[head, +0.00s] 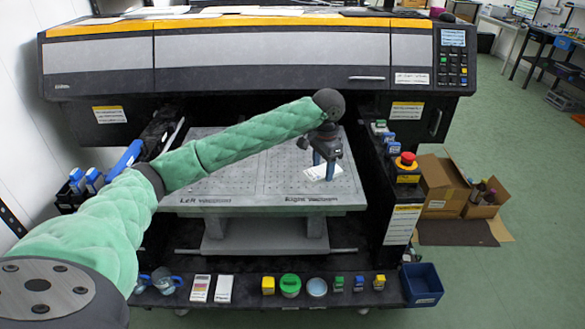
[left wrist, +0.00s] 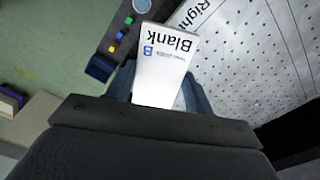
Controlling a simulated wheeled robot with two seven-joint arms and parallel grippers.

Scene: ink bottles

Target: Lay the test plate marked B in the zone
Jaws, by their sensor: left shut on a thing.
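A white test plate (left wrist: 163,70) marked with a blue B and the word Blank is between the fingers of my left gripper (left wrist: 160,88). In the head view the plate (head: 318,175) shows as a pale card under my left gripper (head: 325,165), over the right half of the perforated grey bed (head: 230,185). The gripper is shut on the plate. I cannot tell whether the plate touches the bed. The bed's front edge carries a left and a right vacuum label. My right gripper is not in view.
The printer (head: 270,55) overhangs the bed's back. A red stop button (head: 407,159) and small bottles (head: 384,133) line the right side. The bed's left half is clear below my arm.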

